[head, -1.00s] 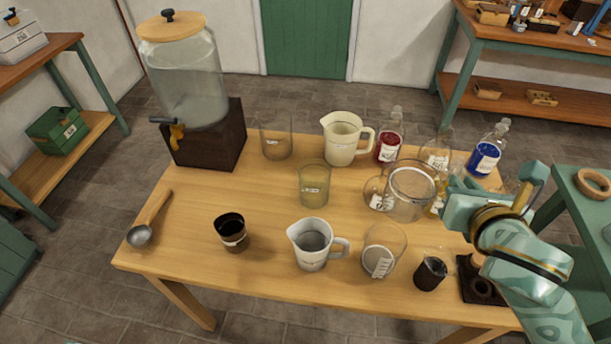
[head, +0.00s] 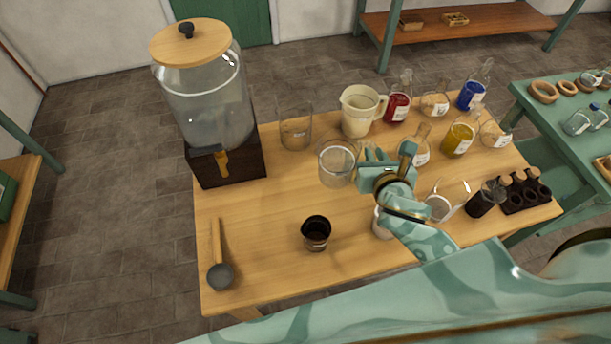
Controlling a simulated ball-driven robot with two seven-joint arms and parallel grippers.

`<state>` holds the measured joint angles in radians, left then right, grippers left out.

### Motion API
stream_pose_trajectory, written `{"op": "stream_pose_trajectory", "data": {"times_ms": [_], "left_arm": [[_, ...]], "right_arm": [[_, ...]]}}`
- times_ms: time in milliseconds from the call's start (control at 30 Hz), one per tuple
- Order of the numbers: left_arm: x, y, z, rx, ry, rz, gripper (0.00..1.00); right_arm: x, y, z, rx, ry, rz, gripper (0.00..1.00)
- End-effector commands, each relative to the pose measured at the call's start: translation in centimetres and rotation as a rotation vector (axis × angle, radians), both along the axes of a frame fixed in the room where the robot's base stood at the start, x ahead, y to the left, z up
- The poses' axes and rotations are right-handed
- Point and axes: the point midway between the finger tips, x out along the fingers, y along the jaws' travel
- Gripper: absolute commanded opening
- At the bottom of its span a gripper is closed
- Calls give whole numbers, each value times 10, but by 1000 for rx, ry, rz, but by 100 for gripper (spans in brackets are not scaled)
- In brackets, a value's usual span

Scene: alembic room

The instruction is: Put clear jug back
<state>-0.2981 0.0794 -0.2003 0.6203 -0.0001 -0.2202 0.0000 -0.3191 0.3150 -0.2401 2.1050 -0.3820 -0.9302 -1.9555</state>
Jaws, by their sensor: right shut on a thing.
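The clear jug (head: 337,164) is a see-through glass vessel near the middle of the table. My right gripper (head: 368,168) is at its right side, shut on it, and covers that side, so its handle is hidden. I cannot tell whether its base touches the table. A yellowish beaker that stood in this area earlier is not distinct now; the clear jug may overlap it. My left gripper is not in view.
On the wooden table (head: 262,212) stand a dispenser (head: 205,105), a clear glass (head: 296,128), a cream jug (head: 361,112), a dark cup (head: 316,234) and several bottles at the right. A ladle (head: 219,272) lies front left. My forearm partly hides a white jug (head: 381,223).

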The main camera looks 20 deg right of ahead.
Motion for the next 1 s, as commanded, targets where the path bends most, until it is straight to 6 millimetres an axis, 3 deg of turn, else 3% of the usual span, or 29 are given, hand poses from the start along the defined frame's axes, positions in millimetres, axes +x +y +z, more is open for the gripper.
{"op": "stream_pose_trajectory", "data": {"times_ms": [33, 100, 267, 367, 700, 833, 1000], "left_arm": [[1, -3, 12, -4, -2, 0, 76], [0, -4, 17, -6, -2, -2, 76], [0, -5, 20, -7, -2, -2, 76], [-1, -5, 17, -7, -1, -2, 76], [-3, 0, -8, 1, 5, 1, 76], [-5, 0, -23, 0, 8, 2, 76], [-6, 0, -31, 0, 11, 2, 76]], "right_arm": [[-11, -5, -4, 1, 4, -4, 0], [-22, -9, -15, 0, 2, -2, 0], [-31, -10, -30, 1, -6, 8, 0], [-18, -6, -39, 1, -10, 8, 0], [58, 20, -83, 3, -7, 9, 0], [75, 26, -107, 0, -6, 9, 0], [88, 30, -120, 0, -8, 9, 0]]}}
